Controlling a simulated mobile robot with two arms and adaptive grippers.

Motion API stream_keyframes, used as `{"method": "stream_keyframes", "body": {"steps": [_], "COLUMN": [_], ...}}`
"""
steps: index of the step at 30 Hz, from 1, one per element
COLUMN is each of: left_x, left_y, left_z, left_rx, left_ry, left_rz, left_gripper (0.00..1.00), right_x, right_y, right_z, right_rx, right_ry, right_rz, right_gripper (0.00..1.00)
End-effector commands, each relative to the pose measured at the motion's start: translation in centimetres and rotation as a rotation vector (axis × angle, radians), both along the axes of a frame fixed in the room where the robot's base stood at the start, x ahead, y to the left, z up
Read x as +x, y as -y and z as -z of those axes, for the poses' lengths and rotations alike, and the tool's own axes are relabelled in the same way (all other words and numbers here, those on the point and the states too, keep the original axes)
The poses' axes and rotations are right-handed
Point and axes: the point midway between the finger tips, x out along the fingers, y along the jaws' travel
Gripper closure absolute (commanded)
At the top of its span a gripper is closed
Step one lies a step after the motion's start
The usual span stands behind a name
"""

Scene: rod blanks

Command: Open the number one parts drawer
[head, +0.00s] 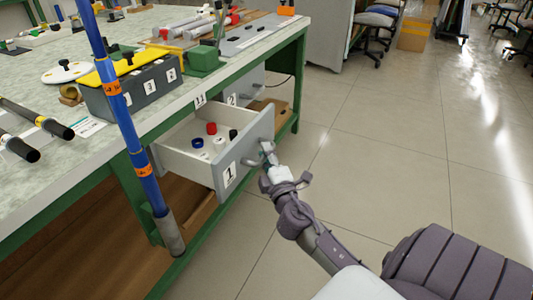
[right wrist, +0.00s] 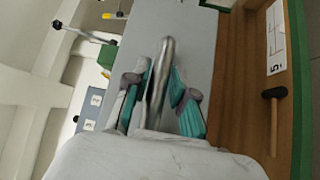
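The number one parts drawer (head: 258,128) is pulled out from under the workbench, with a "1" label (head: 229,174) on its grey front. Its open top shows small containers (head: 212,129) with red, blue, white and black parts. My right gripper (head: 268,156) is at the drawer's handle, outside the front. In the right wrist view, the metal bar handle (right wrist: 161,75) lies between its two teal-padded fingers (right wrist: 163,92), which appear closed against it. My left gripper is not in view.
A drawer labelled "2" (head: 231,99) sits behind, under the green-framed workbench (head: 130,165). A blue pole (head: 125,115) stands in front of the bench. A grey box with a yellow top (head: 150,87) and rods (head: 35,120) lie on the bench. The tiled floor (head: 400,160) at right is clear.

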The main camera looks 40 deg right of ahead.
Motion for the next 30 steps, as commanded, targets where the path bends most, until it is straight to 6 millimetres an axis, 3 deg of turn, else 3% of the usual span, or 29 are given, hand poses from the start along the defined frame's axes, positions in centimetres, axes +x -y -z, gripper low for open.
{"method": "stream_keyframes", "body": {"steps": [3,14,17,27,30], "left_x": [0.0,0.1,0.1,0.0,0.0], "left_y": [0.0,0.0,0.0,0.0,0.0], "left_z": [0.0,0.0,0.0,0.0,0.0], "left_rx": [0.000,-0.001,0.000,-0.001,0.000], "left_ry": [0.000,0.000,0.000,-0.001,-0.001], "left_rz": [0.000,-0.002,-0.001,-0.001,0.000], "left_gripper": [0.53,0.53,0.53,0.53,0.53], "right_x": [0.0,-0.5,-1.8,-8.6,-9.7], "right_y": [0.0,-0.2,-0.7,-3.5,-4.0], "right_z": [0.0,0.1,0.3,1.4,1.5], "right_rx": [0.000,0.001,0.003,0.004,0.001], "right_ry": [0.001,0.001,0.000,-0.003,0.001], "right_rz": [0.001,0.002,0.003,0.006,0.005], "right_gripper": [0.57,0.57,0.57,0.57,0.57]}}
